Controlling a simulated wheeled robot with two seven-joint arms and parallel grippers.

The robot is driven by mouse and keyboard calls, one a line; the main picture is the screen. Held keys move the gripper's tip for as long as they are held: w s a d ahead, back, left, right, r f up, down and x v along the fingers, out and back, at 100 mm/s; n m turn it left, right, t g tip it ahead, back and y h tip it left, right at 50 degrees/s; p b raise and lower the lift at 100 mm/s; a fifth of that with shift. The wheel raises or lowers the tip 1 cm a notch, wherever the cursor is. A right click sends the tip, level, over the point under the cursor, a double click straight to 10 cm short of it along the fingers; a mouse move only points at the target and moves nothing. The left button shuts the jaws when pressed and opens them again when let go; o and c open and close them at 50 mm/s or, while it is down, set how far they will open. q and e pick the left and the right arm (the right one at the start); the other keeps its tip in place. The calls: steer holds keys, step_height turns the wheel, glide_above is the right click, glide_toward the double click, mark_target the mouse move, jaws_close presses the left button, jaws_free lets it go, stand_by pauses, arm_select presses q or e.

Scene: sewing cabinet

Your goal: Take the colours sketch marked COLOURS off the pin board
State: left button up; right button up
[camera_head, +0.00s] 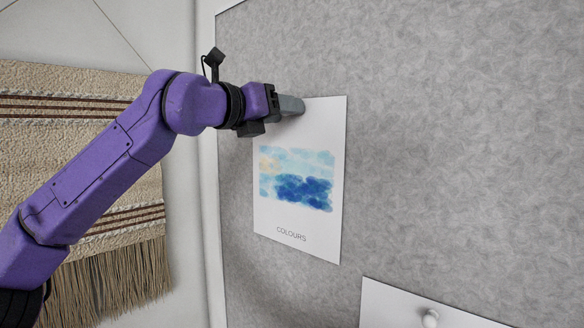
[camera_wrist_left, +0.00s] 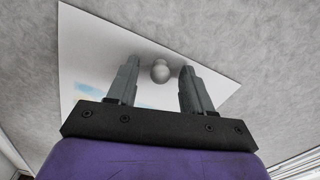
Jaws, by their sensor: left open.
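The colours sketch (camera_head: 297,218) is a white sheet with blue and pale yellow paint patches and the word COLOURS near its bottom. It hangs on the grey pin board (camera_head: 450,130). My left gripper (camera_head: 292,106) is at the top of the sheet. In the left wrist view the fingers of my left gripper (camera_wrist_left: 158,85) are apart, with a round whitish pin (camera_wrist_left: 160,71) between them near the sheet's upper part (camera_wrist_left: 100,45). I cannot tell whether the fingers touch the pin. In the head view the gripper hides the pin. My right gripper is not in view.
A woven fringed hanging (camera_head: 60,100) is on the wall at left, behind my left arm. The board right of the sketch is bare.

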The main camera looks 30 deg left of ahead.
arm_select(q)
steer(key=shift+s, duration=0.1)
jaws_close()
